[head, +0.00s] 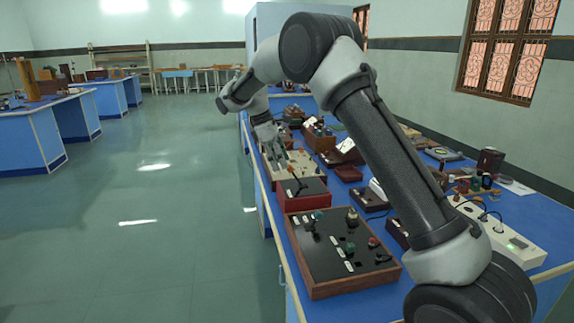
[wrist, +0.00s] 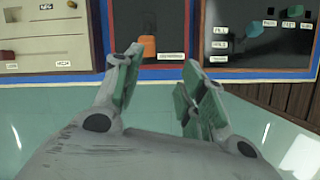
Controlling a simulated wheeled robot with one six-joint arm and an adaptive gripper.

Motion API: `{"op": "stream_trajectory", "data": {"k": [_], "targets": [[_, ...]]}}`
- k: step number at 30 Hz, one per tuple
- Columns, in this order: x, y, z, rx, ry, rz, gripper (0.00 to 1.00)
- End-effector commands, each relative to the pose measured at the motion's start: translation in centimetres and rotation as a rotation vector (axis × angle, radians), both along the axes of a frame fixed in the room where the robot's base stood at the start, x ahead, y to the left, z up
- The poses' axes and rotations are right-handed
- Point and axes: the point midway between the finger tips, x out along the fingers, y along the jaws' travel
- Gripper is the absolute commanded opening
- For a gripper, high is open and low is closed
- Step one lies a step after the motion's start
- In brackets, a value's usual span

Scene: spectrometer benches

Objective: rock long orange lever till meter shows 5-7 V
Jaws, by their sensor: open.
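My gripper (wrist: 161,65) is open in the wrist view, its two green-padded fingers apart and nothing between them. An orange lever end (wrist: 147,47) shows just beyond the left fingertip, on a dark panel; I cannot tell whether they touch. In the head view my gripper (head: 276,155) hangs over the cream panel box, near the red box (head: 304,201) with a dark top. A small orange-red tip (head: 291,168) shows above that box. Most of the lever's length is hard to make out. I cannot pick out a meter reading in either view.
A wooden box with a black panel (head: 330,257) and several knobs stands in front of the red box. A cream panel (wrist: 45,45) lies to the left in the wrist view. The blue bench is crowded to the right; the green floor (head: 160,230) is clear.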

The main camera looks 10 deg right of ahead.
Motion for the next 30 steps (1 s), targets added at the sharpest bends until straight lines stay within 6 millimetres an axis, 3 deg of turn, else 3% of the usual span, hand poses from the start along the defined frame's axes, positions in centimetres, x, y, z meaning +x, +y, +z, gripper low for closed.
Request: {"op": "stream_trajectory", "data": {"k": [1,3,8,11,21,30], "targets": [[1.5,0.1,2.4,-0.005,-0.015,0.068,0.41],[2.1,-0.1,4.0,-0.022,0.004,0.157,0.41],[1.5,-0.7,4.1,-0.04,0.073,0.27,0.41],[1.5,-1.0,3.4,-0.039,0.081,0.288,0.41],[1.5,-3.1,-1.6,-0.038,0.081,0.286,0.41],[1.5,-3.6,-3.0,-0.037,0.077,0.285,0.41]]}}
